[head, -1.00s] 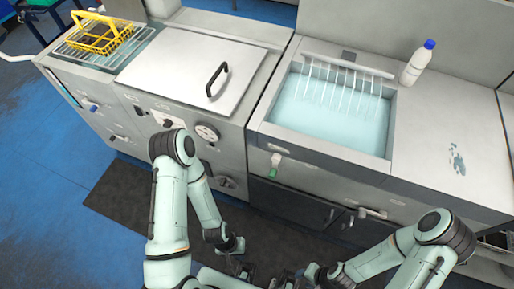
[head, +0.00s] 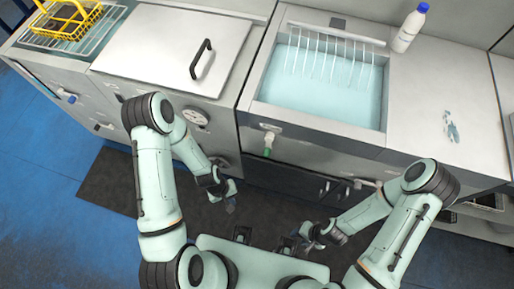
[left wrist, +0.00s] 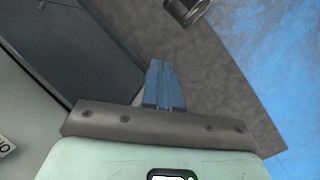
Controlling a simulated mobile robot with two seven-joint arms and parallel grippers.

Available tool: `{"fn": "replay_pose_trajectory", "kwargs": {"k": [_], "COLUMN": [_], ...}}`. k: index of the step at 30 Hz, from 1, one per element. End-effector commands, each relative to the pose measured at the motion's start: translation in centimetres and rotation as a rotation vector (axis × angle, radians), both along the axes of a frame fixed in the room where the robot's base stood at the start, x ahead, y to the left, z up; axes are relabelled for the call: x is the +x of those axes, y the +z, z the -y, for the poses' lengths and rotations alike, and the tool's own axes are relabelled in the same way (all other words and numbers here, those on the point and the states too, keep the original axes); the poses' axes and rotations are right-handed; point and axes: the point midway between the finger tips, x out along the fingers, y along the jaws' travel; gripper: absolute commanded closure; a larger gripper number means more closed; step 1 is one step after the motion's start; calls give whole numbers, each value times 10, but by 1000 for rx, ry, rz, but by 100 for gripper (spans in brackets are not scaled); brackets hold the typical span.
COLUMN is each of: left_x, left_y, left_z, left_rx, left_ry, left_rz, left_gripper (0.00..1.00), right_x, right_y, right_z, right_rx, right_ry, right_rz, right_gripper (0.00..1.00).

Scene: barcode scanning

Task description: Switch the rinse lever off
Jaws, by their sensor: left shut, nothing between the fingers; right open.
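A lever with a green handle (head: 268,143) sits on the front panel below the rinse basin (head: 312,103); its green end points down. Thin white streams run from a bar (head: 330,31) into the pale blue water. My left gripper (head: 231,206) is low in front of the cabinet, below and left of the lever, and apart from it. Its fingers are closed together and empty, as the left wrist view (left wrist: 163,84) shows. My right gripper (head: 296,243) is open, low near my base, away from the lever. The lever is not clearly visible in the left wrist view.
Left of the basin are a lidded unit (head: 160,50) with a black handle, a dial (head: 196,118), and a yellow basket (head: 68,18) on a rack. A white bottle (head: 409,28) stands right of the basin. A dark mat (head: 110,185) lies on the blue floor.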

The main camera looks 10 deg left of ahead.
Motion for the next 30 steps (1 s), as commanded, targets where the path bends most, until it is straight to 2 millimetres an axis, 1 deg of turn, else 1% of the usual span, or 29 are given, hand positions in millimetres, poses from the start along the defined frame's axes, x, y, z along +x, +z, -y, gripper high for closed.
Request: {"fn": "replay_pose_trajectory", "kwargs": {"k": [1, 2, 3, 5, 6, 8, 9, 10, 11, 12, 15, 18, 20, 22, 30], "left_x": [36, 53, 75, 105, 123, 145, 157, 164, 170, 177, 185, 187, 187, 187, 187], "left_y": [18, 30, 48, 80, 104, 141, 166, 184, 201, 222, 263, 286, 292, 295, 293], "left_z": [-14, -21, -30, -42, -48, -57, -60, -63, -66, -68, -72, -74, -74, -75, -74], "left_rx": [19, 23, 26, 20, 11, -7, -22, -34, -46, -61, -92, -110, -114, -115, -114], "left_ry": [92, 154, 238, 363, 443, 551, 615, 659, 698, 744, 825, 869, 882, 885, 884], "left_rz": [-2, -16, -36, -68, -90, -120, -143, -158, -173, -193, -233, -260, -270, -276, -277], "left_gripper": [100, 100, 100, 100, 100, 100, 100, 100, 100, 100, 100, 100, 100, 100, 100], "right_x": [2, 2, 3, 4, 5, 5, 6, 6, 7, 7, 8, 8, 8, 8, 8], "right_y": [3, 4, 5, 6, 7, 9, 10, 10, 11, 11, 12, 13, 13, 13, 12], "right_z": [0, 0, 0, 0, 0, 0, 0, 0, 0, 0, 0, 0, 0, 0, 0], "right_rx": [0, 0, 0, 1, 0, 0, 0, 0, 0, 1, 0, 0, 0, 0, 0], "right_ry": [0, 0, 0, 0, 0, 0, 1, 1, 1, 0, 0, 0, 0, 0, 0], "right_rz": [2, 2, 3, 5, 6, 7, 7, 8, 8, 8, 9, 9, 9, 9, 9], "right_gripper": [57, 57, 57, 57, 57, 57, 57, 57, 57, 57, 57, 57, 57, 57, 57]}}
